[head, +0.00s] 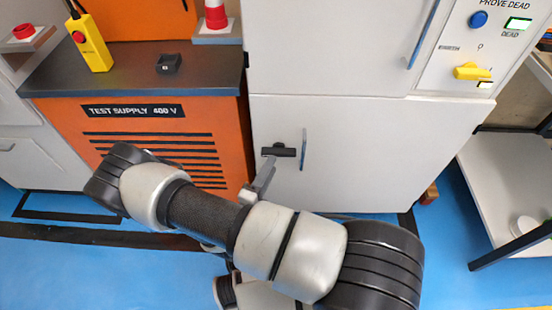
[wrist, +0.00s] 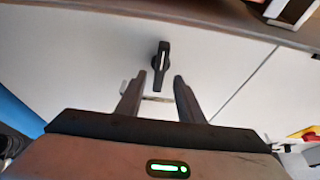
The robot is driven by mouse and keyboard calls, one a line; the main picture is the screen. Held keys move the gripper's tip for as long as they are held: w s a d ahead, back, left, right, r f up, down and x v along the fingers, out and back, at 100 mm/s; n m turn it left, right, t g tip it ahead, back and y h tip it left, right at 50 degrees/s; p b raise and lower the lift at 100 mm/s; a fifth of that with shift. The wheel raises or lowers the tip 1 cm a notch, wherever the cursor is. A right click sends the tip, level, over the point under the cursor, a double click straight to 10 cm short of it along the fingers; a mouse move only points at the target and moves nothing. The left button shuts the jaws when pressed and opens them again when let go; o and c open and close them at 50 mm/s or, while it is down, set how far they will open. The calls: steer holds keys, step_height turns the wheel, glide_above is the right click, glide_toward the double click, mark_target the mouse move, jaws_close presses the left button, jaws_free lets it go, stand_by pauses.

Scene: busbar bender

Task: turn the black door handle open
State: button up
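The black door handle (head: 279,150) is a short dark lever on the white cabinet door (head: 365,160), lying roughly level in the head view. In the wrist view the handle (wrist: 161,60) runs up and down the picture, with a pale slot in it. My gripper (wrist: 159,76) is open, its two dark fingers apart on either side of the handle's lower end in the picture. I cannot tell whether they touch it. In the head view my gripper (head: 267,170) shows only in part, just below the handle; my arm hides the rest.
A slim grey-blue bar (head: 304,150) stands just right of the handle. The orange test supply unit (head: 165,140) adjoins on the left. A control panel with a yellow switch (head: 472,72) is at upper right. A shelf (head: 510,180) stands on the right.

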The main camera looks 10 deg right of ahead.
mark_target(279, 145)
steer(key=x, duration=0.5)
steer(key=shift+b, duration=0.35)
steer(key=c, duration=0.7)
